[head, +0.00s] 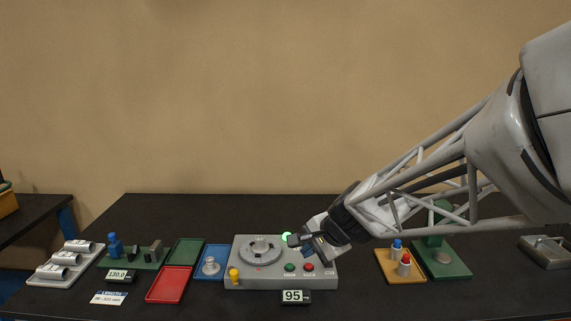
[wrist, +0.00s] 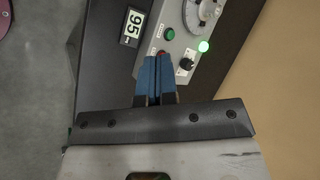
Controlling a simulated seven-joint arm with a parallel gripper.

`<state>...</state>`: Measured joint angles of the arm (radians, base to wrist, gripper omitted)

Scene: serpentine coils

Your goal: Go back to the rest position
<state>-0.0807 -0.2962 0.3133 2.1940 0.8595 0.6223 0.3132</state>
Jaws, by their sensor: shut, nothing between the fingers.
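My gripper (head: 308,252) is above the right part of the grey machine (head: 258,281) in the head view. In the wrist view its blue fingers (wrist: 157,60) are together with nothing between them. Their tips overlap the red button (wrist: 162,53) in that view; I cannot tell whether they touch it. The red button (head: 308,267) also shows in the head view beside the green button (head: 289,267). A green lamp (wrist: 204,46) glows beside a black knob (wrist: 187,64).
A display (head: 292,297) reading 95 stands before the machine. Red (head: 168,285), green (head: 185,252) and blue (head: 211,274) trays lie left of it. A tan board (head: 388,276) with two small bottles and a green stand (head: 455,270) are on the right.

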